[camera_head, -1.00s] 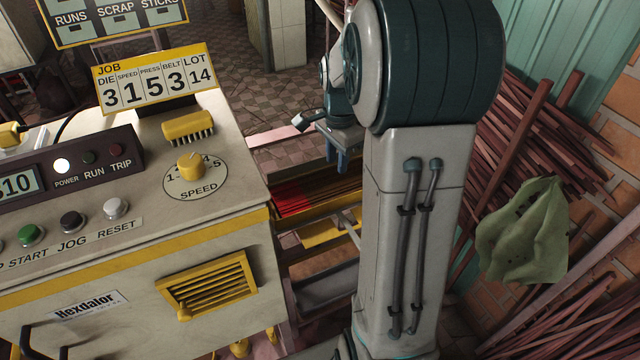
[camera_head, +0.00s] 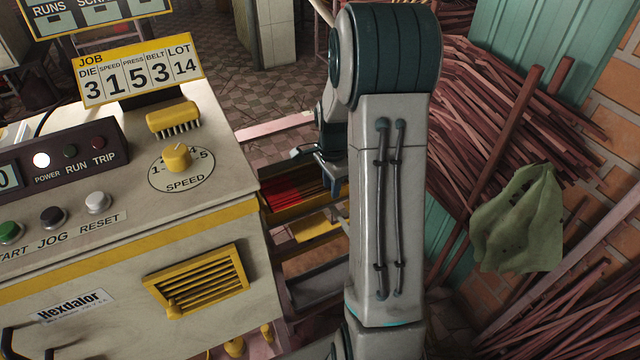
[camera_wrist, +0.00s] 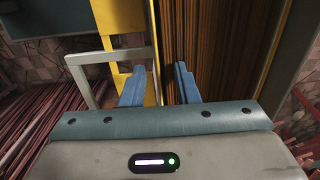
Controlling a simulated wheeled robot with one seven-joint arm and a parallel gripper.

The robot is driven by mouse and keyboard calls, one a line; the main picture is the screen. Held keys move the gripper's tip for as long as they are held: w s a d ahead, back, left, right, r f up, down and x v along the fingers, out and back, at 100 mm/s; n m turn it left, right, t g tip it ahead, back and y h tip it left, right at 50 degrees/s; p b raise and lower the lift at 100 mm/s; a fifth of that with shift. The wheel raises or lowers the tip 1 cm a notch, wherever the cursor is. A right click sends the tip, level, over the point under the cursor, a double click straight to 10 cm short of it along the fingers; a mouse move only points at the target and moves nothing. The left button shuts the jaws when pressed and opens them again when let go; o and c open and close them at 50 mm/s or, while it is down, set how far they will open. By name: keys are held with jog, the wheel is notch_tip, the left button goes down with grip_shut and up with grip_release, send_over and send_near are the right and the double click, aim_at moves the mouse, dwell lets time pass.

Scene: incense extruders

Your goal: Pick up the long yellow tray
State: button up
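The long yellow tray (camera_head: 290,213) lies low beside the machine, with red and brown sticks in it. My arm hides its right part in the head view. In the wrist view its yellow wall (camera_wrist: 156,84) runs away between my two blue fingers, and brown sticks fill the space to the right. My gripper (camera_wrist: 160,68) is open, with one finger on each side of that wall. I cannot tell whether either finger touches it. In the head view my gripper (camera_head: 327,180) is over the tray, partly hidden by my arm.
The cream machine (camera_head: 110,255) with knob and buttons stands close on the left. A grey bracket (camera_wrist: 82,66) is left of my fingers. Piles of reddish sticks (camera_head: 500,120) and a green cloth (camera_head: 518,220) are on the right.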

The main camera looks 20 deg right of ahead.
notch_tip(320, 180, down, 3)
jog(key=shift+s+f, duration=0.1)
jog(key=shift+f, duration=0.05)
grip_shut()
dwell(1.4)
